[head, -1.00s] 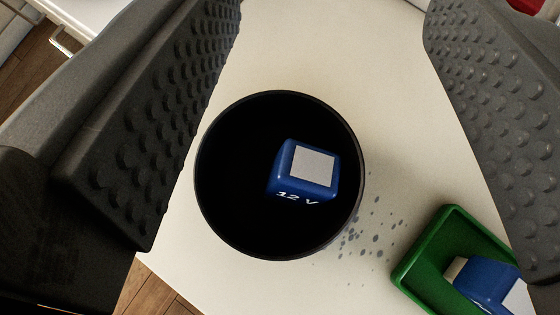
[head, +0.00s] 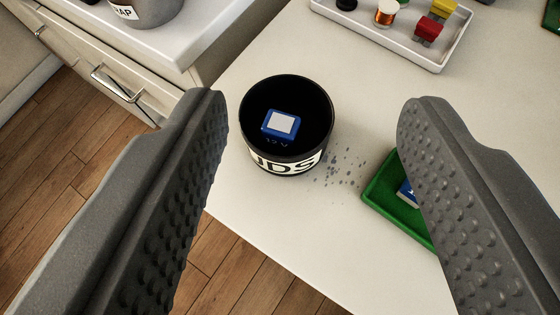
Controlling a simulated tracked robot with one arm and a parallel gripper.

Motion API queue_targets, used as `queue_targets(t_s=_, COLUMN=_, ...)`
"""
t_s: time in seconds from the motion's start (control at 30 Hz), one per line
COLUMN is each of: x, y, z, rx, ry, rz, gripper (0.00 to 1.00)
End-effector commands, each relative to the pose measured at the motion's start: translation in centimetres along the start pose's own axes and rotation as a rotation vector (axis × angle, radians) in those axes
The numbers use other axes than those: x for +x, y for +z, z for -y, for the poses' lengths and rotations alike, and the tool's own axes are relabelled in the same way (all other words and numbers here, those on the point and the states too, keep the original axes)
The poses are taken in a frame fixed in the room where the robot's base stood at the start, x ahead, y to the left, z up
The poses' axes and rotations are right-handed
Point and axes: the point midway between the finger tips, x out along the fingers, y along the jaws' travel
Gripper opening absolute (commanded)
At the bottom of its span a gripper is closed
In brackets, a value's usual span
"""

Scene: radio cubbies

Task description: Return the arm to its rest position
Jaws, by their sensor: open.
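My gripper (head: 312,100) is open and empty, its two dark grey studded fingers wide apart at the left and right of the head view. Between the fingers, beyond them, a round black bin (head: 322,125) with a white label partly reading "DS" stands on the white worktop. A blue block with a pale top face (head: 282,123) lies inside the bin. No finger appears to touch the bin or the block.
A green tray (head: 386,208) with a blue block (head: 408,194) is partly hidden behind the right finger. A white tray (head: 385,47) of small parts lies at the back. A grey labelled bin (head: 152,10) stands on the cabinet at upper left. Wooden floor (head: 235,262) lies beyond the worktop's edge.

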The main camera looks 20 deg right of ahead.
Motion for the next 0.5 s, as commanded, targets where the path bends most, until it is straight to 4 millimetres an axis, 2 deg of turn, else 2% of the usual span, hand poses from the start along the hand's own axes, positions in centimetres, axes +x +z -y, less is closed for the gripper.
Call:
queue_targets(t_s=0.17, x=-1.38, y=-0.05, z=-0.04, rx=0.000, ry=0.001, rz=-0.001, gripper=0.50)
queue_targets(t_s=0.43, x=-1.54, y=0.01, z=-0.08, rx=0.000, ry=0.001, rz=-0.001, gripper=0.50)
queue_targets(t_s=0.5, x=-1.63, y=-0.50, z=0.10, rx=0.007, ry=-0.009, rz=-0.007, gripper=0.50)
